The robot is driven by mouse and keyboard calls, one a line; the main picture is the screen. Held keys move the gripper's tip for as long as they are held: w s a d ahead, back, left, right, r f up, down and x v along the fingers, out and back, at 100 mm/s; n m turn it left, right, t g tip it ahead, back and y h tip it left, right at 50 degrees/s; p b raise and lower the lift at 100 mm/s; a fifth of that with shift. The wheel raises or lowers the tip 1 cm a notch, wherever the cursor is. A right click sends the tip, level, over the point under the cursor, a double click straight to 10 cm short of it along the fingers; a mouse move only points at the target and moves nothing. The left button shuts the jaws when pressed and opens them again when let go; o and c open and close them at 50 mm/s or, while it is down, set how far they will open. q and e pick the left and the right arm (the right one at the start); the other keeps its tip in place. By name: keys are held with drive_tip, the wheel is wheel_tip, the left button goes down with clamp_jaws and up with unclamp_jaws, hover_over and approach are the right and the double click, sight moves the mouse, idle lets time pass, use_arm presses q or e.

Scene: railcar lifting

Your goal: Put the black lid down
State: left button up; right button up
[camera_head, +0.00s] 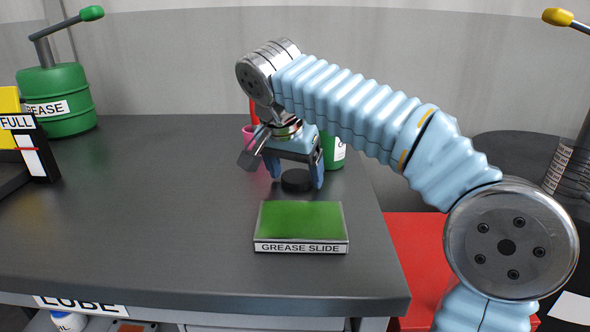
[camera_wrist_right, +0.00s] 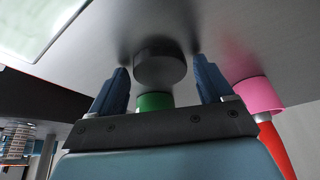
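The black lid (camera_head: 296,182) is a short round black disc resting flat on the dark table, just behind the grease slide box. My right gripper (camera_head: 296,186) reaches down over it with blue fingers, one on each side. In the right wrist view the lid (camera_wrist_right: 160,67) sits between the spread fingertips, with a visible gap on both sides. The right gripper is open and holds nothing. My left gripper is in neither view.
The green-topped GREASE SLIDE box (camera_head: 300,222) lies in front of the lid. A pink cup (camera_head: 249,133) and a green container (camera_head: 338,152) stand behind the gripper. A green grease drum (camera_head: 70,115) stands far left. The table's left middle (camera_head: 150,200) is clear.

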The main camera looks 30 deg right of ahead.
drive_tip(key=shift+r, duration=0.2)
drive_tip(key=p+v, duration=0.1)
drive_tip(key=v, duration=1)
drive_tip(key=shift+a+r, duration=0.1)
drive_tip(key=shift+r, duration=0.3)
drive_tip(key=shift+s, duration=0.1)
